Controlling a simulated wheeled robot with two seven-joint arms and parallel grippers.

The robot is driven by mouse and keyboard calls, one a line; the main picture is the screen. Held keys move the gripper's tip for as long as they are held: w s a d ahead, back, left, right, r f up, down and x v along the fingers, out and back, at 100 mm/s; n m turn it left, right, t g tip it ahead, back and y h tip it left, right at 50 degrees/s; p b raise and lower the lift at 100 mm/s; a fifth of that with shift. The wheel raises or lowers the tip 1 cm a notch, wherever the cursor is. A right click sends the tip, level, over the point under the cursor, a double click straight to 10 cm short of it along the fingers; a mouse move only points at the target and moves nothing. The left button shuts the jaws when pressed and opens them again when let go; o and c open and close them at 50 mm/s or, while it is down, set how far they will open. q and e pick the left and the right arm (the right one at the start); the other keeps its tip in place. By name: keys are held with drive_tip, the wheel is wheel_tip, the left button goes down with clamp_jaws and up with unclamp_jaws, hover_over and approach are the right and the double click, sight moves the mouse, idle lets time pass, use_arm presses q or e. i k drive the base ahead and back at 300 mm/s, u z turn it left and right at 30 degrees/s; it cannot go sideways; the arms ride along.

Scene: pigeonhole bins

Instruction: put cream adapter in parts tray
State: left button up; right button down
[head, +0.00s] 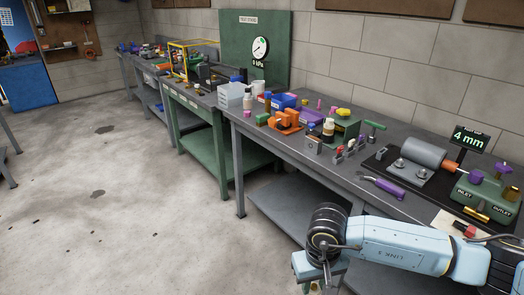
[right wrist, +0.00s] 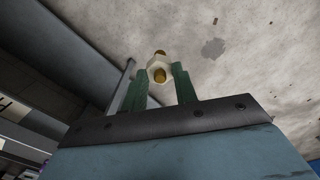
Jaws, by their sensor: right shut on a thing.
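My right gripper (head: 314,286) hangs at the bottom edge of the head view, over the floor in front of the bench; its fingertips are mostly cut off there. In the right wrist view, its two green fingers (right wrist: 160,76) are shut on the cream adapter (right wrist: 159,65), a small cream nut-like body with brass-coloured ends. The adapter sits between the fingertips, clear of any surface. I cannot tell for sure which container is the parts tray; a purple tray-like thing (head: 307,118) lies on the bench among small parts. My left gripper is not in view.
The grey bench (head: 245,124) runs along the wall. On it are a pale bin (head: 233,96), a blue bin (head: 284,101), an orange fixture (head: 286,120), purple-handled pliers (head: 384,187) and a green inlet/outlet block (head: 487,195). The floor to the left is open.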

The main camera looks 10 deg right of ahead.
sight(307, 116)
drive_tip(key=u, duration=0.75)
drive_tip(key=i, duration=1.4)
drive_tip(key=z, duration=0.7)
drive_tip(key=i, duration=0.85)
drive_tip(key=z, duration=0.95)
